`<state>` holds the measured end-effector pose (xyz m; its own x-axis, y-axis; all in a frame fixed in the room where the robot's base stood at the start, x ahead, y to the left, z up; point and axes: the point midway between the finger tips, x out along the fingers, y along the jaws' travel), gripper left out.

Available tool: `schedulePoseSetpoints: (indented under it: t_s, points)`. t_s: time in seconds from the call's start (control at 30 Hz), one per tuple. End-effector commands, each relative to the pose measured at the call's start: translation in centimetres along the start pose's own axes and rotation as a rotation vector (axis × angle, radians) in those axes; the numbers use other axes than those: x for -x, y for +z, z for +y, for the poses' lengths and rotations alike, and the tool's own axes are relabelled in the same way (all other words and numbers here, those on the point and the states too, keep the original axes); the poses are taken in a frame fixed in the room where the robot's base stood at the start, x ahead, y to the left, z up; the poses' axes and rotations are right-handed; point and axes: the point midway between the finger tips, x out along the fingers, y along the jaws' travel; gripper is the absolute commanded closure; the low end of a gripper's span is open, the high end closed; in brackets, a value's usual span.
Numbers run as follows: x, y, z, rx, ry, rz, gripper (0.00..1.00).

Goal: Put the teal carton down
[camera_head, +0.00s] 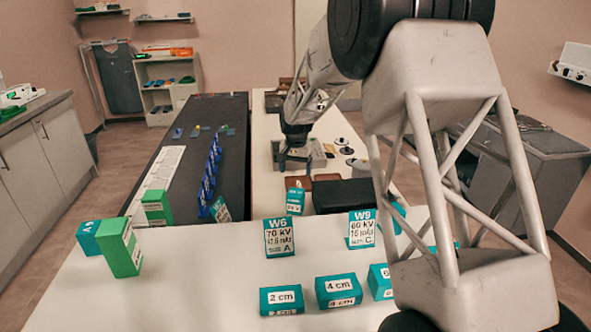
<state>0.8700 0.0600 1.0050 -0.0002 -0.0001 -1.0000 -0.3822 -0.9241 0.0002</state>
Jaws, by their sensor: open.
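My gripper (296,166) points down over the far white table, with its jaws open and empty. A small teal carton (295,201) with a white label stands upright just below it in the picture, apart from the fingers. Which of the teal pieces is the task's carton cannot be told. A teal box (88,237) also stands at the far left, partly hidden by a green box (120,247).
Teal blocks marked 2 cm (282,300) and 4 cm (339,290) lie in front. My arm hides the table's right side. A dark block (343,196) lies right of the small carton. Blue upright pieces (209,176) line the dark table. The near table's left middle is clear.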

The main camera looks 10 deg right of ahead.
Motion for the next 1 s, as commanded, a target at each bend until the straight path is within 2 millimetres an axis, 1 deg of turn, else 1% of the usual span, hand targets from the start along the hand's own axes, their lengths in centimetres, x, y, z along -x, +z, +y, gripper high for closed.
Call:
schedulePoseSetpoints:
  t_s: [0.37,0.47,0.57,0.67,0.77,1.0]
  points:
    - [0.2,0.1,0.1,0.001,0.000,0.001,0.15]
    - [0.7,0.5,0.4,0.004,-0.002,0.004,0.15]
    - [1.6,1.4,0.9,0.011,-0.004,0.009,0.15]
    - [3.1,2.7,1.9,0.023,-0.007,0.017,0.15]
    - [4.8,4.5,3.0,0.038,-0.011,0.026,0.15]
    - [9.1,9.8,6.4,0.083,-0.020,0.052,0.15]
